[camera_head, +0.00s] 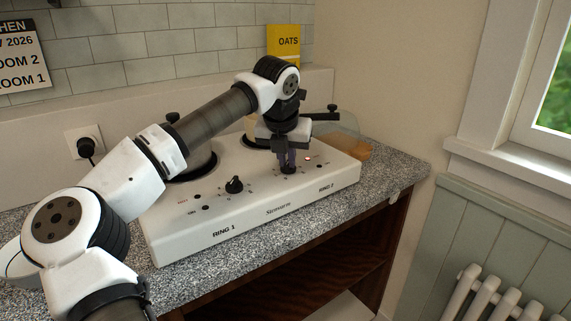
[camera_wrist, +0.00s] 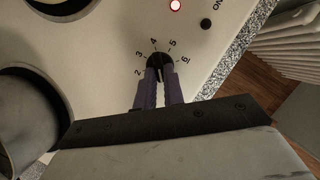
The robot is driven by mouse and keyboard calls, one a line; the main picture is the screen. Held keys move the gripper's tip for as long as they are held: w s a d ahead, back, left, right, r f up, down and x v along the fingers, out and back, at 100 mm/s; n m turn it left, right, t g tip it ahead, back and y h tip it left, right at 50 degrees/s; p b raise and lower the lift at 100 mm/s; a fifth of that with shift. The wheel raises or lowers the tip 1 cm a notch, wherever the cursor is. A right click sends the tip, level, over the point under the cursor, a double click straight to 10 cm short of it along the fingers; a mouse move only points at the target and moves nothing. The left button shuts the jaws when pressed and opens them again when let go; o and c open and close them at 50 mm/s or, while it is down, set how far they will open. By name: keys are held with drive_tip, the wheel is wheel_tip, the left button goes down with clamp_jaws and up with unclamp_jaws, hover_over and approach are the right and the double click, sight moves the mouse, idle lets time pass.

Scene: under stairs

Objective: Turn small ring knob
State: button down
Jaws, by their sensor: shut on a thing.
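The white two-ring cooker (camera_head: 277,213) stands on the speckled counter. Its small ring knob (camera_head: 288,170) is the black one on the RING 2 side. My gripper (camera_head: 287,158) reaches down onto this knob from above and is shut on it. In the wrist view the fingers (camera_wrist: 160,88) close around the dark knob (camera_wrist: 160,62), with printed numbers 2 to 6 around it. The knob's pointer is hard to read; it seems to face near the 4. The RING 1 knob (camera_head: 234,185) stands free at the left.
A pan with a black handle (camera_head: 322,116) is behind my gripper on the small ring. A glass lid or bowl (camera_head: 346,124) and an orange-brown item (camera_head: 358,151) lie at the right. A yellow OATS box (camera_head: 284,45) stands behind. The counter's front strip (camera_head: 330,217) is clear.

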drive_tip(key=shift+n, duration=0.5)
drive_tip(key=c, duration=1.5)
unclamp_jaws()
drive_tip(key=d+b+v, duration=0.1)
drive_tip(key=v, duration=1.2)
drive_tip(key=shift+s+a+r, duration=0.25)
drive_tip(key=shift+s+r, duration=0.05)
drive_tip(key=shift+r, duration=0.05)
